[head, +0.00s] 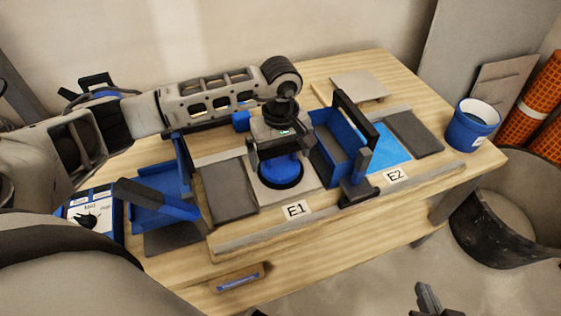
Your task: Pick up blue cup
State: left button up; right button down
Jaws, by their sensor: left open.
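A round blue cup with a black rim (280,169) sits on the light tile behind the E1 label (296,209). My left gripper (281,158) is directly over it, pointing down, with its fingers apart on either side of the cup's top. Whether the fingers touch the cup cannot be told. The gripper hides the cup's upper part. A blue bucket-like container (471,126) stands at the table's right end, well away from the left gripper. My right gripper (428,298) shows only as a dark part at the bottom edge; its jaw state is unclear.
A blue open box (325,150) with a black handle stands close right of the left gripper. Another blue box (160,205) is at left. Dark tiles (228,190) and a bright blue patch (390,150) flank the work area. A black tub (515,215) stands on the floor.

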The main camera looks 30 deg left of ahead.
pick_arm(q)
jog(key=c, duration=0.7)
jog(key=shift+c, duration=0.5)
jog(key=shift+r, duration=0.45)
notch_tip(320, 180, up, 2)
jog(key=shift+w+r, duration=0.1)
jog(key=s+d+r, duration=0.9)
jog(key=d+r, duration=0.1)
notch_tip(320, 180, up, 7)
jog(key=p, duration=0.3)
jog(key=shift+s+d, duration=0.2)
jog(key=shift+d, duration=0.05)
